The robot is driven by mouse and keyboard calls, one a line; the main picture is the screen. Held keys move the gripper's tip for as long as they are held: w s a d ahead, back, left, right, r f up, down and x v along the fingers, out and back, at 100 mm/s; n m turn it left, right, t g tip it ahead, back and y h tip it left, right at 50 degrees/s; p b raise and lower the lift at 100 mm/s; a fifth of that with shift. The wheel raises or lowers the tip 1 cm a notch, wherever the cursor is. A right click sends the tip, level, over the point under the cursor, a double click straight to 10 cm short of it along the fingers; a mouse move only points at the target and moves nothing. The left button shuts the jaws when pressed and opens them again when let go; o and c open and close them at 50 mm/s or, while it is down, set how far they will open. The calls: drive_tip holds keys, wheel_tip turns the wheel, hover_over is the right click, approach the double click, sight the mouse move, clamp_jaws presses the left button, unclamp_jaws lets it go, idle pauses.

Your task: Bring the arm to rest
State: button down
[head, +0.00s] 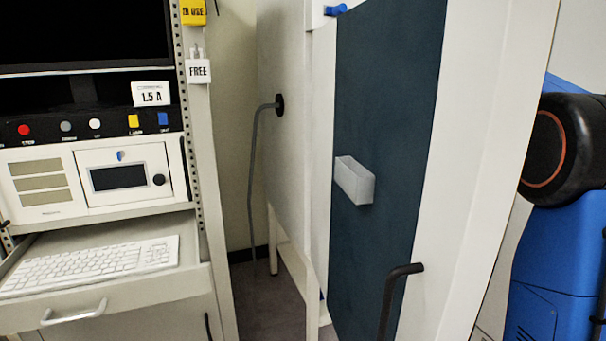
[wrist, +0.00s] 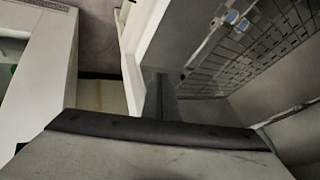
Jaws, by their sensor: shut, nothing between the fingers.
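My gripper (wrist: 161,85) shows in the wrist view as a narrow dark shape in the middle, its fingers together with nothing seen between them. It is not in the head view. Part of my blue and black arm (head: 562,235) is at the right edge of the head view, folded beside the white cabinet. In the wrist view, a perforated metal panel (wrist: 250,50) is at the upper right, beyond the fingers. I cannot tell how far the fingers are from it.
A tall white cabinet with a dark teal panel (head: 385,130) stands at centre right, with a grey box (head: 355,181) and a black handle (head: 390,298) on it. At left is a rack with a keyboard (head: 90,268) on a pulled-out drawer (head: 130,302). A narrow floor gap (head: 272,305) lies between them.

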drive_tip(key=s+a+f+n, duration=0.2)
drive_tip(key=s+a, duration=0.1)
drive_tip(key=s, duration=0.7)
drive_tip(key=s+a+f+n+y, duration=0.1)
drive_tip(key=s+a+n, duration=0.1)
drive_tip(key=s, duration=0.7)
drive_tip(key=s+a+f+n, duration=0.2)
drive_tip(key=s+a, duration=0.1)
drive_tip(key=s, duration=0.7)
drive_tip(key=s+a+f+n, duration=0.1)
drive_tip(key=s+f, duration=0.5)
drive_tip(key=s, duration=0.3)
drive_tip(key=s+a+f+n+g, duration=0.1)
drive_tip(key=s+f+n, duration=0.1)
drive_tip(key=s+f, duration=0.3)
drive_tip(key=s+a+f+n+y, duration=0.1)
drive_tip(key=s+f, duration=0.5)
drive_tip(key=s, duration=0.6)
drive_tip(key=shift+s+a+f+n+g, duration=0.3)
drive_tip(key=shift+a+n+g, duration=0.1)
drive_tip(key=shift+n, duration=0.1)
